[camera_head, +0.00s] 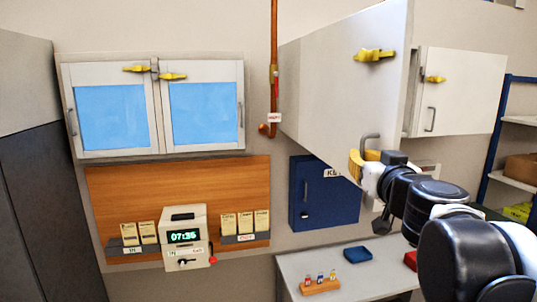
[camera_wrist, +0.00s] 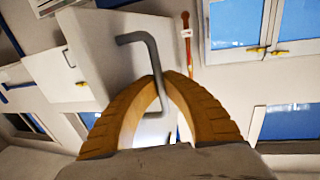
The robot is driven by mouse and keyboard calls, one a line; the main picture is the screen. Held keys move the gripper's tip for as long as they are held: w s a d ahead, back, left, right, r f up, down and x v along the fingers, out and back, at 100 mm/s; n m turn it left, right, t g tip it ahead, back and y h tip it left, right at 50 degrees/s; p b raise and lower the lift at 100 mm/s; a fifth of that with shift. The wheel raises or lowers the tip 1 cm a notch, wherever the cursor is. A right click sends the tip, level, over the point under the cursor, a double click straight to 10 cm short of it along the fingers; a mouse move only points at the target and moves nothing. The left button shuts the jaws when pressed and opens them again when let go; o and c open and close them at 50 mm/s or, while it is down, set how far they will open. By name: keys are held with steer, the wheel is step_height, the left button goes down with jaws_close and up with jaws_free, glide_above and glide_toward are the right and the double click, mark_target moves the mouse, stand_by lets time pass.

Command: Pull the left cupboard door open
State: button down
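The left cupboard door (camera_head: 340,90) is a pale panel on the white wall cupboard at the upper right. It stands swung out towards me, with a gap between its free edge and the closed right door (camera_head: 462,90). Its grey bar handle (camera_head: 370,137) is near the lower free corner, and a yellow latch (camera_head: 373,56) is above. My gripper (camera_head: 359,160) is at this handle. In the wrist view its yellow fingers (camera_wrist: 166,82) are closed around the grey handle (camera_wrist: 143,40). The cupboard's inside is mostly hidden by the door.
A copper pipe (camera_head: 274,60) runs down the wall left of the door. Another cupboard with blue panes (camera_head: 112,115) hangs further left. Below are a blue key box (camera_head: 325,205), a desk (camera_head: 300,265) and a clock device (camera_head: 186,238). A blue shelf rack (camera_head: 492,160) stands right.

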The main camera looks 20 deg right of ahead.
steer(key=shift+d, duration=0.1)
steer(key=c, duration=1.5)
jaws_free()
steer(key=shift+s, duration=0.2)
steer(key=shift+c, duration=0.2)
steer(key=shift+s, duration=0.1)
steer(key=v, duration=1.2)
